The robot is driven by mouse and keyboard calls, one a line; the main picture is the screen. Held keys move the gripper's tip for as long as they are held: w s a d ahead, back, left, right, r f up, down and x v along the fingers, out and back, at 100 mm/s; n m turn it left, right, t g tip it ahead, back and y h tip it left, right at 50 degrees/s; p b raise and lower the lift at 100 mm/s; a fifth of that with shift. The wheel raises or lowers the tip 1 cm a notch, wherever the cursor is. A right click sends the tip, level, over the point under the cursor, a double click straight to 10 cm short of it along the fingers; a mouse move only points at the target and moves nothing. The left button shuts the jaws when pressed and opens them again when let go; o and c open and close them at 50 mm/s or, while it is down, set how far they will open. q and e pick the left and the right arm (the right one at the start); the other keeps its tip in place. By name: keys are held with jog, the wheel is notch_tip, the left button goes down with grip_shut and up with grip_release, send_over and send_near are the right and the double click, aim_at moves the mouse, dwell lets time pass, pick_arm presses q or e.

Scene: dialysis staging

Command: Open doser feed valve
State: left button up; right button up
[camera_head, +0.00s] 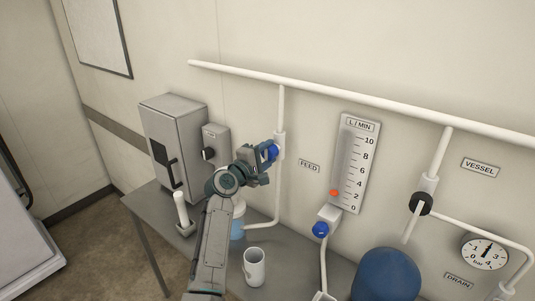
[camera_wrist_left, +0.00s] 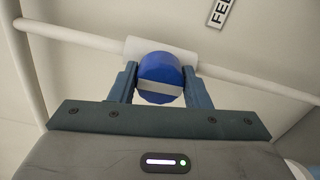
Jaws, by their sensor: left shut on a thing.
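The feed valve (camera_head: 281,145) is a white fitting on a thin vertical pipe, with a round blue knob (camera_head: 272,152), left of the FEED label (camera_head: 309,167). In the left wrist view the blue knob (camera_wrist_left: 160,77) has a pale bar across its face and sits between the two fingers. My left gripper (camera_head: 266,160) is shut on the blue knob. The flow gauge (camera_head: 355,163), marked L/MIN, has its orange marker (camera_head: 334,192) low on the scale, near 2. My right gripper is not in view.
A second blue knob (camera_head: 320,229) sits below the gauge. A black valve handle (camera_head: 420,203) and a pressure dial (camera_head: 485,252) are at right.

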pick_arm(q)
jog(key=o, duration=1)
jog(key=shift+s+a+f, duration=0.1)
jog(key=shift+s+a, duration=0.05)
jog(key=shift+s, duration=0.05)
jog(key=b+v, duration=0.4)
jog(key=v, duration=0.6)
jog(key=shift+s+a, duration=0.15)
